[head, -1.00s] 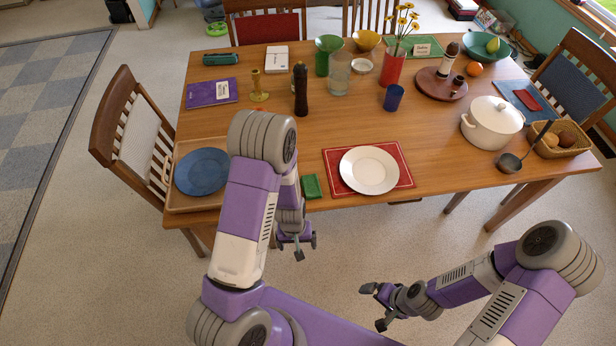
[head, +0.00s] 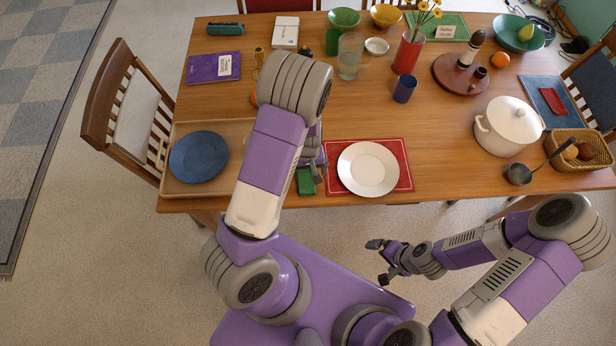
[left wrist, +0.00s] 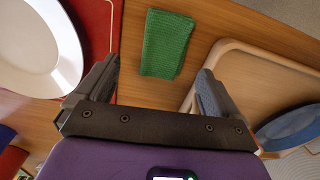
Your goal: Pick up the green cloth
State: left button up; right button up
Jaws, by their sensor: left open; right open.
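The green cloth (head: 306,182) is a small folded rectangle lying flat on the wooden table near its front edge. It lies between the red placemat and the wooden tray. In the left wrist view the green cloth (left wrist: 166,44) shows whole, beyond the gap between the fingers. My left gripper (head: 318,170) is open and empty, above the table by the cloth and apart from it; my left arm partly hides it in the head view. Its fingers (left wrist: 150,88) are spread wide in the left wrist view. My right gripper (head: 380,262) is open and empty in front of the table.
A white plate (head: 368,168) on a red placemat (head: 404,182) is right of the cloth. A wooden tray (head: 178,188) with a blue plate (head: 198,157) is left. A white pot (head: 508,127) and ladle (head: 520,175) stand farther right. A chair (head: 125,115) is at the left.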

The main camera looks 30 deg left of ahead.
aim_at(305, 176)
pick_arm(q)
jog(key=f, duration=0.3)
jog(key=a+f+b, duration=0.1)
jog(key=f, duration=0.1)
jog(key=shift+w, duration=0.1)
jog(key=shift+c, duration=0.4)
jog(key=c, duration=1)
jog(key=shift+c, duration=0.2)
notch_tip(305, 176, up, 10)
jog(key=p, duration=0.2)
jog(key=shift+p, duration=0.3)
